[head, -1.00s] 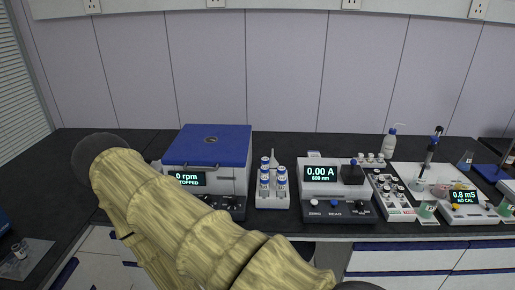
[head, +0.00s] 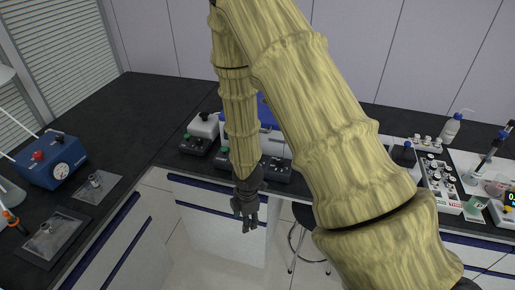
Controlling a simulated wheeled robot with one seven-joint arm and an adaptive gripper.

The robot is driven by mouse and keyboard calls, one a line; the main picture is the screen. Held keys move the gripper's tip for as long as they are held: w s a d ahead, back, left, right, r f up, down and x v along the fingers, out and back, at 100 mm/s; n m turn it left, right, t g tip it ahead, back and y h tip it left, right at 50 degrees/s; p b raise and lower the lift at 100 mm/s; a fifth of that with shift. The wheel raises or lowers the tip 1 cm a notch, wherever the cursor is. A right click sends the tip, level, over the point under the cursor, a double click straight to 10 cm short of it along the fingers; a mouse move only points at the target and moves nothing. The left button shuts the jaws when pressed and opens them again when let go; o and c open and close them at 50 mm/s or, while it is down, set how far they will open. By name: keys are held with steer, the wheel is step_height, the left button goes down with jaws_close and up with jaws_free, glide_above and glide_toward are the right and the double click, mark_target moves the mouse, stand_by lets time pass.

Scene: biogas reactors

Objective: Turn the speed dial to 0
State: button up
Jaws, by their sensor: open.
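My gripper (head: 245,222) hangs fingers down in front of the bench's front edge, over the floor. It is open, with nothing seen between its fingers. Behind my forearm is the blue-lidded centrifuge (head: 268,116), mostly hidden; its display is not visible. Its dark front control strip (head: 279,168) shows to the right of the forearm, above and right of the gripper. Left of the forearm is a small white device (head: 204,125) with a black top and a dark control box (head: 195,146) with green buttons. I cannot make out which control is the speed dial.
A blue box with a round gauge (head: 60,170) and grey trays stand on the left bench. At right are a white panel of knobs (head: 441,185) and a wash bottle (head: 451,128). A stool (head: 308,245) stands below the bench. The black bench top at back left is clear.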

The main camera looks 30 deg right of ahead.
steer(key=w+d+r+n+t+h+p, duration=0.1)
steer(key=w+d+r+n+h, duration=0.1)
steer(key=w+d+r+n, duration=0.6)
steer(key=w+d+r+n+t+h+p, duration=0.1)
steer(key=w+d+r+h+p, duration=0.2)
steer(key=r, duration=0.9)
steer(key=shift+y, duration=0.6)
steer(key=shift+w+d+r+b+x, duration=0.1)
steer(key=shift+w+b+x, duration=0.25)
steer(key=shift+x, duration=1.5)
steer(key=shift+w+d+r+b+x, duration=0.1)
steer(key=shift+b+x, duration=0.35)
steer(key=shift+x, duration=1.35)
steer(key=shift+w+r+b+x, duration=0.1)
steer(key=shift+w+b+x, duration=0.25)
steer(key=shift+x, duration=1.5)
steer(key=shift+s, duration=0.1)
